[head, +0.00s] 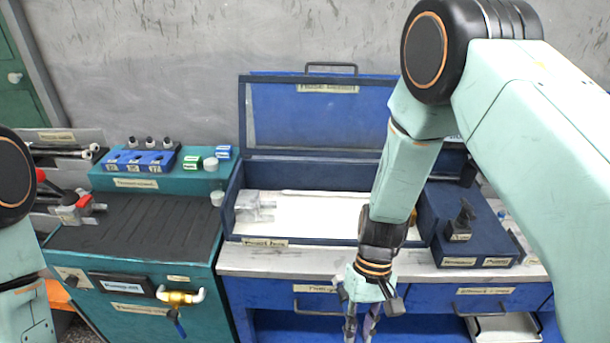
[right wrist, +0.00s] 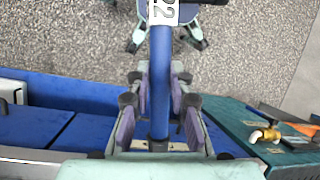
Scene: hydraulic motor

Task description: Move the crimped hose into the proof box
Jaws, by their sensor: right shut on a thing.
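A blue tube-like piece with a white "22" label, which looks like the hose (right wrist: 160,85), stands between the purple-padded fingers of my right gripper (right wrist: 158,108) in the right wrist view. The fingers are shut on it. In the head view my right gripper (head: 362,318) points down at the bottom edge, in front of the bench drawers; the hose cannot be made out there. The blue proof box (head: 310,171) stands open behind it, lid raised, with a white floor. Part of its right side is hidden by my right arm. My left gripper is out of view.
A clear fitting-like object (head: 252,206) sits in the box's left end. A teal cabinet (head: 130,225) with a ribbed black top stands to the left. A blue block with a black fixture (head: 460,222) stands right of the box. A narrow grey bench strip lies in front.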

